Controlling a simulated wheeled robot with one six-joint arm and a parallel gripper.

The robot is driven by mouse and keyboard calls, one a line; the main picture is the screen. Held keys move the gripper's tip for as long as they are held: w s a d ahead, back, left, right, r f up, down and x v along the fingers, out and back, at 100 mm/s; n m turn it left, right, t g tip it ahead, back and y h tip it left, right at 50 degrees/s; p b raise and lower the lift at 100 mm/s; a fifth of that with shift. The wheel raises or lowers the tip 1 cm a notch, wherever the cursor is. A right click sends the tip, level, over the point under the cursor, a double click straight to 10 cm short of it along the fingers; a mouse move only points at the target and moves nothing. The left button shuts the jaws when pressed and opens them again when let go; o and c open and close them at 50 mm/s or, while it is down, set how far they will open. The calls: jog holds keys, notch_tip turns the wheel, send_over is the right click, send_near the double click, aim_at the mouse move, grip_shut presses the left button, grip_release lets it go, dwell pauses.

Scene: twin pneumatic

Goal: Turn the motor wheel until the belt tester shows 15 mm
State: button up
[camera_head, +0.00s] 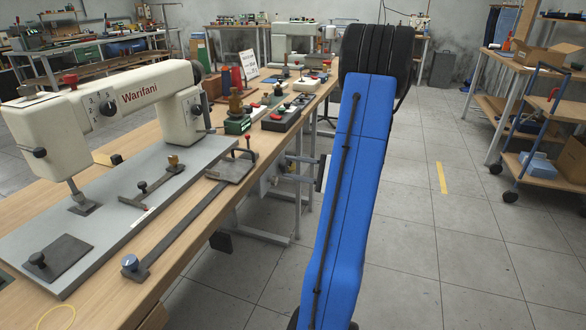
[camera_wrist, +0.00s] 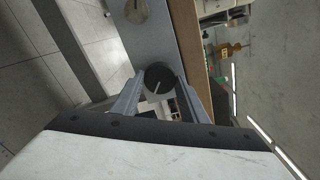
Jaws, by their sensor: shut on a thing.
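In the wrist view a dark round wheel (camera_wrist: 159,75) with a pale line across its face sits between the fingers of my gripper (camera_wrist: 159,88). The fingers press on it from both sides; it appears to be the motor wheel. It sits in front of a grey panel (camera_wrist: 155,40) beside a wooden edge. In the head view my gripper and the wheel are hidden by my blue arm. I cannot make out the belt tester or its reading in either view.
A cream sewing machine (camera_head: 130,95) marked Warifani stands on the long wooden bench (camera_head: 225,190) at left. A small green-based device (camera_head: 237,122) and tool trays stand farther along it. A blue trolley (camera_head: 540,130) stands at right. The tiled floor (camera_head: 430,230) between is open.

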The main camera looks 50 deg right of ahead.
dwell(0.4)
jog(key=o, duration=1)
jog(key=shift+o, duration=0.2)
jog(key=v, duration=1.7)
jog(key=shift+s, duration=0.2)
jog(key=shift+d+f, duration=0.1)
